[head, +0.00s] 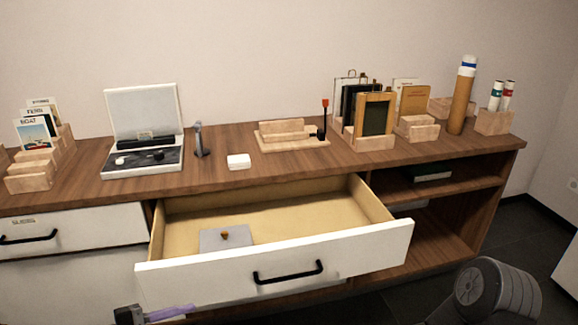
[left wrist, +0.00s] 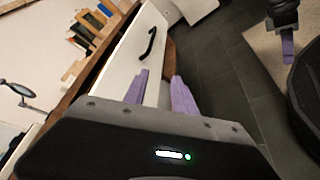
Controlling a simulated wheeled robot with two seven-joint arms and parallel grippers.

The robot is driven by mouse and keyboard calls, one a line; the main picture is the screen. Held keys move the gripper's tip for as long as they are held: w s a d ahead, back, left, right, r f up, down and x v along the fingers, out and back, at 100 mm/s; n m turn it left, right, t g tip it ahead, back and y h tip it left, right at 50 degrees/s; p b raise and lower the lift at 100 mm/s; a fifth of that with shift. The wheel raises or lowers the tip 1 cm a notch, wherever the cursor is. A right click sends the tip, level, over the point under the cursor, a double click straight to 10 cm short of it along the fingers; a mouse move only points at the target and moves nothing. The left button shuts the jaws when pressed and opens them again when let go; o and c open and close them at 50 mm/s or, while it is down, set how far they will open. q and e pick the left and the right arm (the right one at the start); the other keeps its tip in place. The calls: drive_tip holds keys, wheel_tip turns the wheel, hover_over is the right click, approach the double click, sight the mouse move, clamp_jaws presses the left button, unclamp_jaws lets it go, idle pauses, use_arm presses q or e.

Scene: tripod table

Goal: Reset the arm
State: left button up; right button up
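My left gripper (head: 155,314) shows only in part at the bottom edge of the head view, low in front of the left end of the drawer front. In the left wrist view its two purple fingers (left wrist: 158,90) stand apart with nothing between them, and the white drawer front with its black handle lies beyond. My right gripper (left wrist: 288,45) appears at the upper right of the left wrist view, pointing down over the floor. A purple finger shows, but its opening cannot be made out. My right arm link is at the lower right of the head view.
The drawer (head: 340,257) stands pulled out, holding a grey plate with a knob (head: 224,237). The wooden cabinet top (head: 220,166) carries a white open-lidded case (head: 143,130), a small white box (head: 238,161), card racks, frames and tubes. Open shelves are at right. Dark floor is clear.

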use_arm(q)
drive_tip(key=s+a+f+m+g+y, duration=0.15)
drive_tip(key=s+f+g+y, duration=0.3)
drive_tip(key=f, duration=0.85)
drive_tip(key=s+f+m+g+y, duration=0.25)
drive_tip(key=s+f+y, duration=0.25)
drive_tip(key=f, duration=0.7)
drive_tip(key=s+d+f+m+g+p, duration=0.15)
drive_tip(key=s+d+m, duration=0.25)
drive_tip(key=d, duration=0.4)
drive_tip(key=s+d+f+m+t, duration=0.1)
drive_tip(key=s+d+f+m, duration=0.25)
drive_tip(key=d, duration=0.55)
wheel_tip(320, 180, up, 18)
drive_tip(key=p, duration=1.7)
drive_tip(key=shift+w+a+h, duration=0.3)
drive_tip(key=shift+w+h, duration=0.05)
drive_tip(key=shift+h, duration=0.1)
drive_tip(key=shift+f, duration=0.1)
